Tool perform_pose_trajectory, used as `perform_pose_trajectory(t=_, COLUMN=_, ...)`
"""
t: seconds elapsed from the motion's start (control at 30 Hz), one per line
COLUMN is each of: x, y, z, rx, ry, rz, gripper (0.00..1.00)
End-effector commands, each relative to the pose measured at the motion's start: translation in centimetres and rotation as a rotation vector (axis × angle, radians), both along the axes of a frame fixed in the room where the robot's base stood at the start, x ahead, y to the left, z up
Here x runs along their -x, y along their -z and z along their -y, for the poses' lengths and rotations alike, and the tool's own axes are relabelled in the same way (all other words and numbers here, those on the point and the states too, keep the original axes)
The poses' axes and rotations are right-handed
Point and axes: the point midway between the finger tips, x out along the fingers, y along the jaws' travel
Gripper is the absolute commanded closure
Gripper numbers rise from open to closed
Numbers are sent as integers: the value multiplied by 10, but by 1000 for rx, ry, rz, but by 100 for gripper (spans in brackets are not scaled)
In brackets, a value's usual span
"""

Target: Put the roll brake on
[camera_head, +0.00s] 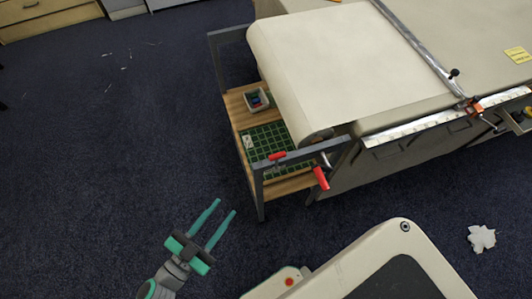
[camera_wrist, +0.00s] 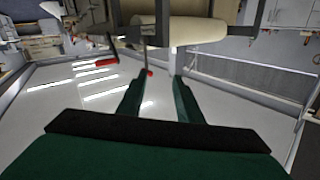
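The cream cloth roll (camera_head: 318,136) hangs in a grey metal frame (camera_head: 300,154) at the end of the table; the roll also shows at the top of the wrist view (camera_wrist: 190,28). One red handle (camera_head: 277,156) lies along the frame's front bar. A second red handle (camera_head: 321,178) angles down from a metal arm at the roll's end. I cannot tell for sure which is the brake. The wrist view shows a longer red handle (camera_wrist: 102,63) and a small red tip (camera_wrist: 150,73). My gripper (camera_head: 225,207) is open and empty, left of and below the frame, apart from both handles.
Below the roll, a wooden shelf (camera_head: 240,108) holds a green grid mat (camera_head: 262,138) and a small tray (camera_head: 248,101). A metal rail (camera_head: 415,41) crosses the table (camera_head: 480,28). Crumpled paper (camera_head: 482,238) lies on the floor. The left floor is mostly clear.

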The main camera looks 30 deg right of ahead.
Motion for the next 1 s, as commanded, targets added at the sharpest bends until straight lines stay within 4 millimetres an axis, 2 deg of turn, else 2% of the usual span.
perform_pose_trajectory(t=0.1, x=-20, y=-9, z=21, rx=3, ry=148, rz=16, gripper=67)
perform_pose_trajectory(t=0.3, x=-47, y=-26, z=61, rx=8, ry=376, rz=25, gripper=67)
perform_pose_trajectory(t=0.5, x=-63, y=-42, z=97, rx=8, ry=552, rz=25, gripper=67)
perform_pose_trajectory(t=0.77, x=-68, y=-51, z=121, rx=4, ry=645, rz=21, gripper=67)
perform_pose_trajectory(t=1.0, x=-61, y=-51, z=148, rx=7, ry=650, rz=23, gripper=67)
